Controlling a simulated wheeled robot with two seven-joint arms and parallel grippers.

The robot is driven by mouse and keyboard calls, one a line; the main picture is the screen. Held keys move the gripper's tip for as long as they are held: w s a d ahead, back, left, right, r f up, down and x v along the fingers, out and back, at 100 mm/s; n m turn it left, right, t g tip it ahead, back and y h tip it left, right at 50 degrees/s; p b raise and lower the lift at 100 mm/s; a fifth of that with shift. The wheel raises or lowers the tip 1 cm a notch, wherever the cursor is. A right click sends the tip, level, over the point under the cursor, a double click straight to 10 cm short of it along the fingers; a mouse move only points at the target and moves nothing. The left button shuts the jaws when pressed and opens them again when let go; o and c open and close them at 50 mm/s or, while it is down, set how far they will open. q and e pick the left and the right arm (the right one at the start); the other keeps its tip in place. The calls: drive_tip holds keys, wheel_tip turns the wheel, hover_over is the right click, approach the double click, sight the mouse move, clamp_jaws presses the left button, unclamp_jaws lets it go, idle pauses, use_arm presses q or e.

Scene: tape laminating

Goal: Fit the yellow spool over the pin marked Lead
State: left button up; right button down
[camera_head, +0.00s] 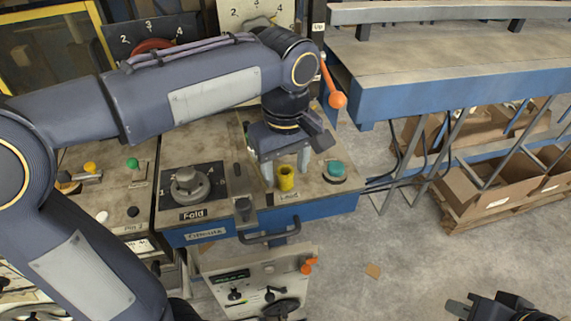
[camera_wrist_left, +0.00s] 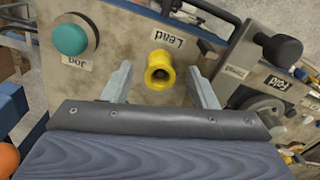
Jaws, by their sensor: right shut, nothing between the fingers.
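The yellow spool (camera_head: 287,180) stands on the panel just beside the Lead label (camera_head: 289,196). My left gripper (camera_head: 286,172) points down over the spool, open. Its fingers are on either side, with gaps showing in the left wrist view (camera_wrist_left: 160,68). My right gripper (camera_head: 459,304) is shut and empty at the bottom right, partly out of frame.
A teal Jog button (camera_head: 336,169) is right of the spool. A black-handled lever (camera_head: 243,208) and the Fold knob (camera_head: 187,185) are to its left. An orange-balled lever (camera_head: 337,99) rises behind. A blue-edged bench (camera_head: 450,95) stands at the right, with open floor before it.

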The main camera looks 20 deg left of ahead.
use_arm(q)
drive_tip(key=shift+r, duration=0.1)
wheel_tip(320, 180, up, 8)
drive_tip(key=shift+f, duration=0.15)
idle(0.4)
idle(0.6)
